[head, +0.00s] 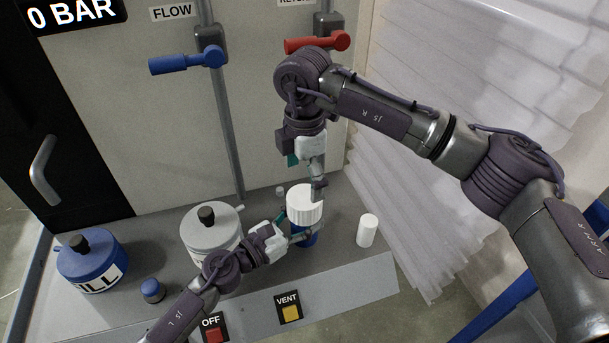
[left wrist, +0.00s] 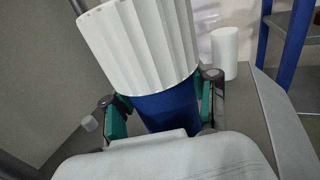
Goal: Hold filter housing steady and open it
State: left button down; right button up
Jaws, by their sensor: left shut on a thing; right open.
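The filter housing stands upright on the grey bench (head: 345,270), with a blue body (head: 307,240) and a ribbed white cap (head: 304,206). In the left wrist view the blue body (left wrist: 168,108) sits between my left fingers below the white cap (left wrist: 140,45), which is on the body. My left gripper (head: 298,236) is shut on the blue body, coming from the left. My right gripper (head: 318,190) is open, pointing down at the top of the cap. Its fingers overlap the cap's back edge in the head view, and I cannot tell whether they touch it.
A white cylinder (head: 367,231) stands right of the housing. A grey lidded pot (head: 208,227), a blue pot (head: 92,262) and a small blue-capped jar (head: 152,290) stand left. OFF (head: 214,334) and VENT (head: 291,313) buttons are in front. Blue (head: 188,61) and red (head: 317,42) valve handles are behind.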

aim_at(304, 196)
jog(key=m, duration=0.6)
jog(key=shift+f, duration=4)
